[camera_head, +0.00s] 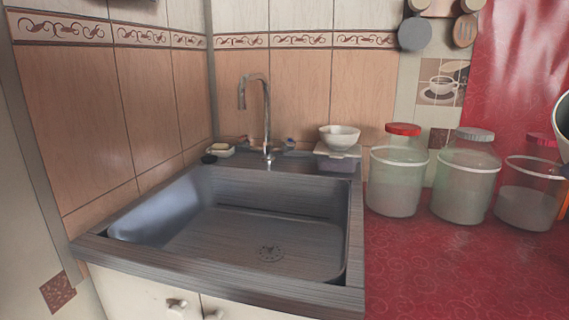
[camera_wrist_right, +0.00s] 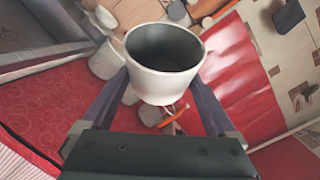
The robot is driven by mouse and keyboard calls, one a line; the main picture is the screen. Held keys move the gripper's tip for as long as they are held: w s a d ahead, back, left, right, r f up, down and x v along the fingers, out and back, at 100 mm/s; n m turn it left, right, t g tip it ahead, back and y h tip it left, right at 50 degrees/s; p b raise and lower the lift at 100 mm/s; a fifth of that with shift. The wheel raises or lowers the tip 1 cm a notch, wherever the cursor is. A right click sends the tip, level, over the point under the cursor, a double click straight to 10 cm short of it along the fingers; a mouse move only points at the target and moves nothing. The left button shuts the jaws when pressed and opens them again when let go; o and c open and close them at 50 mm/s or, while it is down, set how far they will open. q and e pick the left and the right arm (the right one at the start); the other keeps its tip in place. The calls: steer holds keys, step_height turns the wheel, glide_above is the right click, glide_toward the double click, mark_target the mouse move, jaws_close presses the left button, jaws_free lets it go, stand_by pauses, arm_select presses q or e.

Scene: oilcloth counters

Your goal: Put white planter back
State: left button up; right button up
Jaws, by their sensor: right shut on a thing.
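The white planter (camera_wrist_right: 162,82) has a dark grey inside and fills the upper middle of the right wrist view. My right gripper (camera_wrist_right: 160,88) is shut on it, with one finger on each side of its wall. The planter's open top is tilted toward the wrist camera. Part of what looks like the same planter (camera_head: 564,130) shows at the right edge of the head view, above the red counter and cut off by the frame. My left gripper is in neither view.
The red counter (camera_head: 420,270) is clear in front of several lidded jars, including a red-lidded one (camera_head: 395,183). A sink (camera_head: 230,245) with a tap (camera_head: 266,115) lies left. A white bowl (camera_head: 340,137) stands on a container behind it. An orange object (camera_head: 563,198) is at the right edge.

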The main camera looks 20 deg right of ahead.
steer(key=shift+r+p, duration=0.35)
steer(key=shift+r, duration=0.1)
arm_select(q)
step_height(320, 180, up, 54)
steer(key=p, duration=5.2)
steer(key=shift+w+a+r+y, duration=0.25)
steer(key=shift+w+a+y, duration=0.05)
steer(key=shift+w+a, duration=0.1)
arm_select(e)
steer(key=a+r+n+y, duration=0.1)
steer(key=a+r, duration=0.5)
steer(key=r, duration=1)
steer(key=s+a+r+n+y, duration=0.1)
steer(key=a+r+y, duration=0.2)
steer(key=r, duration=1.4)
steer(key=a+r+n+t+y, duration=0.1)
steer(key=a+r+n+y, duration=0.1)
steer(key=a+r, duration=0.9)
step_height(320, 180, up, 6)
steer(key=shift+s+f+y, duration=0.2)
steer(key=shift+s+y, duration=0.05)
steer(key=shift+y, duration=0.05)
